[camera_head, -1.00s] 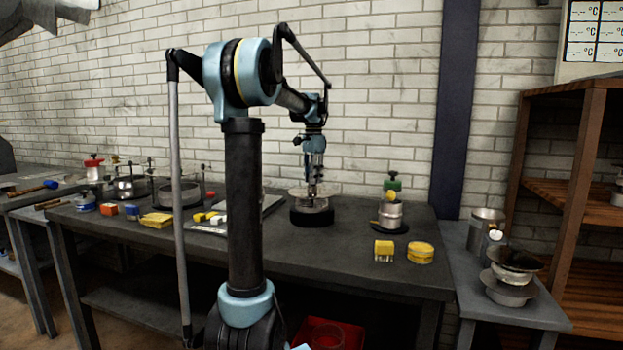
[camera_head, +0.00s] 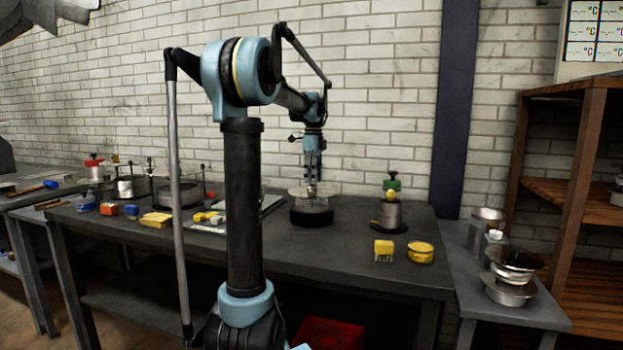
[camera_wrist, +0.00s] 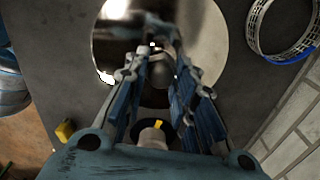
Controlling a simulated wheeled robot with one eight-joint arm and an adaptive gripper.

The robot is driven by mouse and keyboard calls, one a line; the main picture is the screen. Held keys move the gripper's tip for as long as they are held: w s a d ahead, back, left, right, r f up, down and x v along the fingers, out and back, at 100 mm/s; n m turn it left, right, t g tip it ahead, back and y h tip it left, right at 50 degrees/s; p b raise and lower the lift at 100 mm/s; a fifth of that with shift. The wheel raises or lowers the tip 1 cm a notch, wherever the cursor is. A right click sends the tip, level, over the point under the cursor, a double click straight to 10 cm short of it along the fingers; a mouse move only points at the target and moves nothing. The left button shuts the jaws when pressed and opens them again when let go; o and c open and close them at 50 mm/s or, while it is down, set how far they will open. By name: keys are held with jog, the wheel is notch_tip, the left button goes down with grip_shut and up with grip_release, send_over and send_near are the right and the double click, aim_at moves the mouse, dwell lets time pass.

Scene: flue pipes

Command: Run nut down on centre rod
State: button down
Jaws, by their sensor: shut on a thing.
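My gripper (camera_head: 311,186) points straight down over a round assembly on the bench. The assembly has a pale, shiny disc (camera_head: 298,191) above a thick black round base (camera_head: 312,217). In the wrist view, both blue fingers (camera_wrist: 160,55) reach to the middle of the disc (camera_wrist: 208,45). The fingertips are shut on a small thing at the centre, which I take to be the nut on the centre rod. Nut and rod are largely hidden by the fingers, and I cannot tell how far down the nut sits.
A metal pot with a green knob (camera_head: 391,184) stands to the right. A yellow block (camera_head: 384,250) and a round yellow tin (camera_head: 420,252) lie near the front edge. Several fixtures and coloured blocks are at the left. A mesh ring (camera_wrist: 259,32) lies beside the disc.

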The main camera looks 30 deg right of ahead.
jog(key=m, duration=0.4)
jog(key=shift+a+m, duration=0.1)
jog(key=shift+m, duration=0.3)
jog(key=c, duration=1.2)
grip_release()
jog(key=shift+c, duration=0.2)
